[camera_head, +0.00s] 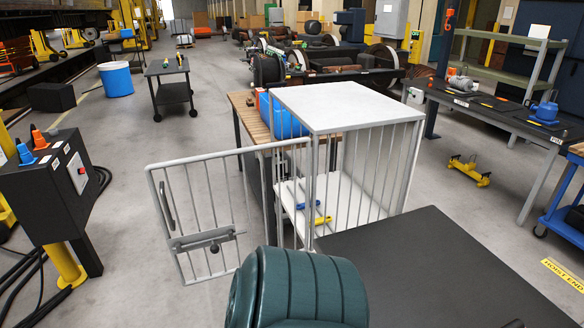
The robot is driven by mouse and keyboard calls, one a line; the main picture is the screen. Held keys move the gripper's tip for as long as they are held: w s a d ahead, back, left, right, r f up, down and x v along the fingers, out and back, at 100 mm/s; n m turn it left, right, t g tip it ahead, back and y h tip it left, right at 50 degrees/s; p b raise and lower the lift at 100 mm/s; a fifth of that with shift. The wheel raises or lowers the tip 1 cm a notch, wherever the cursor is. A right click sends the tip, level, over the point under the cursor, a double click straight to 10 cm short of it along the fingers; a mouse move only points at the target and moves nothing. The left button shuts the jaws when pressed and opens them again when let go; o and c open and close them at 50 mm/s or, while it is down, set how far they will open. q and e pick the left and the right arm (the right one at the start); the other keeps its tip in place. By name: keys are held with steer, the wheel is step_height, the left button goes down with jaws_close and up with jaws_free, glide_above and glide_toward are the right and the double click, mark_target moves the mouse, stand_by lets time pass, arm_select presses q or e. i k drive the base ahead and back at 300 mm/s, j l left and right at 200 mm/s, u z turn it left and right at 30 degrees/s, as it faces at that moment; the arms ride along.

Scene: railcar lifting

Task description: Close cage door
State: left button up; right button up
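The cage (365,105) stands in the middle, a light grey barred box with a solid white top. Its barred door (205,160) is swung wide open to the left, away from the cage front. The door has a curved dark handle (167,205) near its far left edge and a latch bar with a round knob (213,248) low down. Inside the cage, a blue item and a yellow item (322,220) lie on a white shelf. Neither of my grippers is in view.
A teal ribbed object (310,290) fills the bottom middle, close below the door and cage. A dark flat surface (450,270) lies to its right. A black control box (55,195) stands at the left. Floor between that box and the door is clear.

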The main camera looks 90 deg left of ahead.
mark_target(176, 243)
steer(key=u, duration=1.55)
